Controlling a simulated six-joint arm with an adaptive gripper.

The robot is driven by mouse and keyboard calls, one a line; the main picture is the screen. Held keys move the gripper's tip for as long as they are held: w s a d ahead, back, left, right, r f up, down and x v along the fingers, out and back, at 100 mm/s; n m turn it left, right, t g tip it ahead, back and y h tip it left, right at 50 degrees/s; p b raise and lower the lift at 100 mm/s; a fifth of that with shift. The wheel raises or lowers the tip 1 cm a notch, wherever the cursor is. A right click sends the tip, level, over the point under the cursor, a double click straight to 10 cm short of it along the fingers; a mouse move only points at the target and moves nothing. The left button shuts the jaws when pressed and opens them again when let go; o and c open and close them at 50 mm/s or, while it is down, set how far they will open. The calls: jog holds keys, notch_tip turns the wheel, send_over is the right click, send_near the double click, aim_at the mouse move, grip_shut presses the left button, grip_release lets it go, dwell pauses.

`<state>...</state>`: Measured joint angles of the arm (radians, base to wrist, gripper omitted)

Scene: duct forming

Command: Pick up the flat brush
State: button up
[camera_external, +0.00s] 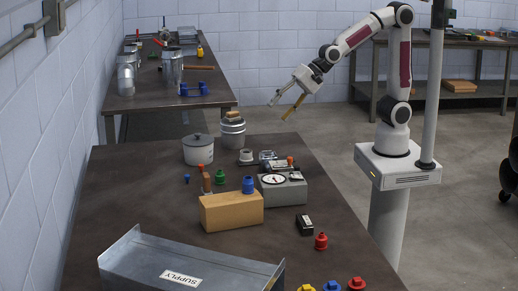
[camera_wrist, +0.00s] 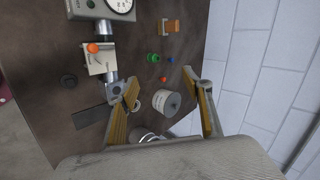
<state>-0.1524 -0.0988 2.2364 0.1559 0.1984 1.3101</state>
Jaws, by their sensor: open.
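I cannot single out the flat brush with certainty. A small tan and grey piece (camera_external: 232,116) lies on top of the stacked grey can (camera_external: 232,135) at the table's far edge; it may be the brush. My gripper (camera_external: 277,111) is open and empty, in the air to the right of that can and higher than the tabletop. In the wrist view my open fingers (camera_wrist: 160,77) frame the table's far end. The can is partly hidden behind the gripper body there.
A gauge box (camera_external: 283,190), a wooden block (camera_external: 231,210) and a metal supply tray (camera_external: 185,270) stand on the table (camera_external: 130,185). Small coloured pegs are scattered around. A second bench (camera_external: 140,98) stands behind.

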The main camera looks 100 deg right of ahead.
jog(key=w+a+f+m+t, duration=0.1)
jog(key=w+a+f+m, duration=0.2)
jog(key=w+m, duration=0.25)
jog(key=w+a+f+m+t, duration=0.1)
jog(key=w+a+f+m, duration=0.25)
jog(key=w, duration=0.35)
jog(key=m+t, duration=0.2)
jog(key=m, duration=0.9)
send_near(206, 177)
jog(key=shift+w+d+f, duration=0.4)
jog(key=shift+d+f, duration=0.05)
jog(key=shift+f, duration=0.15)
jog(key=shift+w+d+f, duration=0.4)
jog(key=shift+d+f, duration=0.05)
jog(key=shift+f, duration=0.15)
jog(key=shift+w, duration=0.15)
jog(key=shift+x, duration=1.15)
jog(key=shift+x, duration=2.65)
jog(key=shift+r, duration=0.15)
jog(key=shift+t, duration=0.3)
jog(key=c, duration=1.2)
